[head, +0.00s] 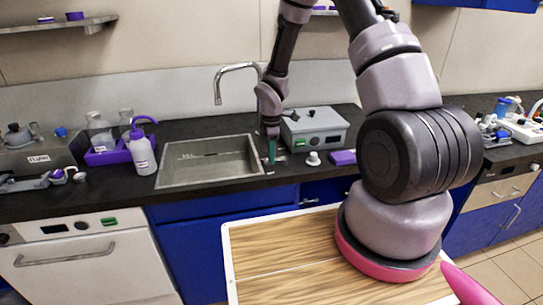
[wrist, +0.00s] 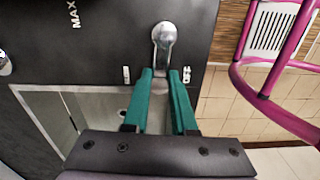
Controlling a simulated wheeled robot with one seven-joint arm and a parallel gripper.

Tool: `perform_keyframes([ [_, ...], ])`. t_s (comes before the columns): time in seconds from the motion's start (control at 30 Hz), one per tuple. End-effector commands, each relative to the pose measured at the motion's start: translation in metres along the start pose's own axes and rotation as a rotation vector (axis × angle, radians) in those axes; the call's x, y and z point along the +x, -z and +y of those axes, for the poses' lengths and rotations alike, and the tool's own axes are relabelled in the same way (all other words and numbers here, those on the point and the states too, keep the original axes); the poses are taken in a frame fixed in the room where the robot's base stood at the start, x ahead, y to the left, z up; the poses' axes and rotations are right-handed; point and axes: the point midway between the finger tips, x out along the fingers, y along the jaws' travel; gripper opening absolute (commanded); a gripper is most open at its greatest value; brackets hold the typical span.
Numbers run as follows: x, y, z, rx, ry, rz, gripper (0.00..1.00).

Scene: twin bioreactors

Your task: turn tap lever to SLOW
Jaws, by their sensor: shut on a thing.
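The metal tap lever (wrist: 164,36) shows in the wrist view, with its round end at the top and its lower part running down between my fingers. My gripper (wrist: 163,76) has teal fingers and is shut on the lever. A label reading OFF (wrist: 187,75) lies just right of the fingertips; a small label (wrist: 126,75), too small to read surely, lies just left. A MAX label (wrist: 75,14) is farther up left. In the head view my gripper (head: 271,160) points down at the counter by the sink's right edge, and the lever is hard to make out.
The steel sink (head: 165,182) with a curved tap spout (head: 217,85) is left of my gripper. A grey box (head: 315,128) stands close on the right, with a purple block (head: 342,157) near it. A white wash bottle (head: 143,155) stands left of the sink.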

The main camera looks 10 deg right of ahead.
Motion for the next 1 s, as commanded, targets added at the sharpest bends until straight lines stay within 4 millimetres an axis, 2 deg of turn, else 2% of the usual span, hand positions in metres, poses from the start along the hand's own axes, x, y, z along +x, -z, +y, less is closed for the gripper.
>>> perform_keyframes([
  [0.6,-0.001,-0.005,0.021,0.42,-0.002,0.0,0.0],
  [1.0,0.0,-0.007,0.026,0.541,-0.002,0.0,0.0],
])
